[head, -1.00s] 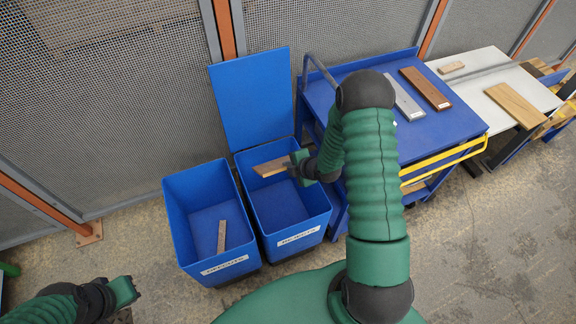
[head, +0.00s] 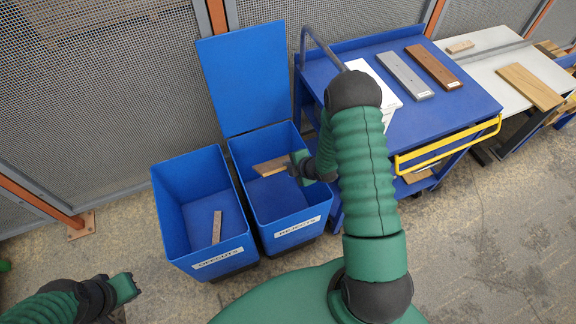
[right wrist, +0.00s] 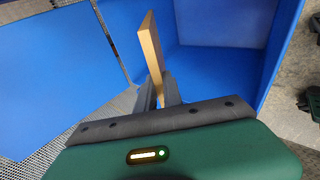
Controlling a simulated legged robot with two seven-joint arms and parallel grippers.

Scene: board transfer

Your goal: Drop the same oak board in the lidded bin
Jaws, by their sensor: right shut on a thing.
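The oak board (head: 271,165) is held by my right gripper (head: 293,166) over the opening of the lidded blue bin (head: 284,201), labelled REJECTS. Its lid (head: 245,77) stands open at the back. In the right wrist view the board (right wrist: 151,50) stands between the two dark fingers of my right gripper (right wrist: 160,92), with the blue bin wall (right wrist: 276,50) beyond. My left gripper (head: 131,287) is at the lower left, away from the bins; its finger gap is too small to read.
An open blue bin (head: 165,205), labelled OFFCUTS, stands to the left with a wood strip (head: 217,227) inside. A blue cart (head: 440,112) at right bears a grey board (head: 404,75) and a brown board (head: 434,66). A white table (head: 490,60) holds another board (head: 529,86).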

